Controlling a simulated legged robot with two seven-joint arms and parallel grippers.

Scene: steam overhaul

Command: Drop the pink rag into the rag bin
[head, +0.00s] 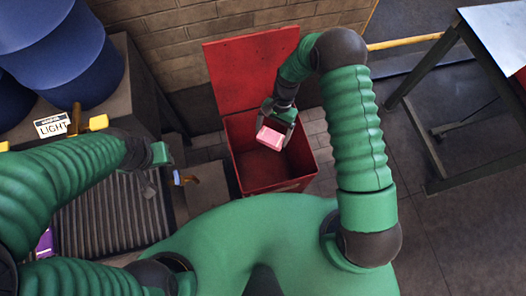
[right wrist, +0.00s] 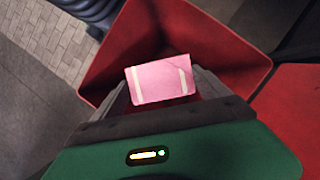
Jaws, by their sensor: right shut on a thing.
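The pink rag (head: 270,138) is a small folded block, held by my right gripper (head: 274,128) over the opening of the red rag bin (head: 262,186). The bin's lid (head: 245,72) stands open against the brick wall. In the right wrist view the pink rag (right wrist: 160,80), with two pale stripes, sits between the fingers of my right gripper (right wrist: 165,88). The red bin's walls (right wrist: 120,60) surround it in that view. The bin's visible floor looks bare.
A grey ribbed bench top (head: 110,215) lies left of the bin, with a "LIGHT" sign (head: 52,125) and blue drums (head: 60,55) behind it. A metal table (head: 497,40) stands at the far right. The floor right of the bin is clear.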

